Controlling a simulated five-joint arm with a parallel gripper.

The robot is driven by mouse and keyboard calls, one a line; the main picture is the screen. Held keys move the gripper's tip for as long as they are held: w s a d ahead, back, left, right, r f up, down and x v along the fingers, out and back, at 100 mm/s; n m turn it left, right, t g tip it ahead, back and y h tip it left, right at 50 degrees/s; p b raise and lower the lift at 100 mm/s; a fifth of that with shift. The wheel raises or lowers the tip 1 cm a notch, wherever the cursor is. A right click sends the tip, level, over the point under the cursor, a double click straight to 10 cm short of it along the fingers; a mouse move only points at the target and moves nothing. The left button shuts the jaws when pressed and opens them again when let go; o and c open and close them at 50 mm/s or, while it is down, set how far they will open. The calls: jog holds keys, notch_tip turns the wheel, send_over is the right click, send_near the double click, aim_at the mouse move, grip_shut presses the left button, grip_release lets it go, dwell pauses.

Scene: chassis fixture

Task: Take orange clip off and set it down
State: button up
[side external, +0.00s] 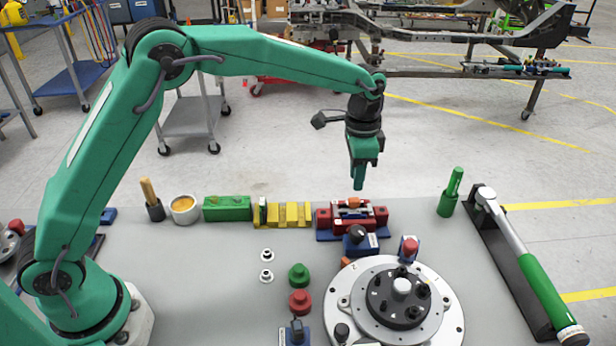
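A small orange piece (353,203), which looks like the orange clip, sits on top of the red and silver fixture (325,220) at the back of the table. My gripper (358,186) hangs pointing down above this fixture, apart from it. The fingers are seen edge-on as one green shape, so their opening does not show. Nothing is visible hanging from them. Another bit of orange (346,263) shows low beside the dark blue block, partly hidden.
A round silver plate (446,313) with a dark hub stands at front right. Yellow blocks (290,214) and a green block (227,209) line the back left. A green-handled torque wrench (540,280) lies at right. Bare grey table (190,285) lies at left-centre.

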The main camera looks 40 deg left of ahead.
aim_at(354, 199)
jog(key=shift+f, duration=3.1)
grip_shut()
jog(key=shift+r, duration=0.1)
jog(key=shift+r, duration=0.25)
jog(key=shift+r, duration=0.35)
jog(key=shift+r, duration=0.5)
jog(key=shift+r, duration=1.35)
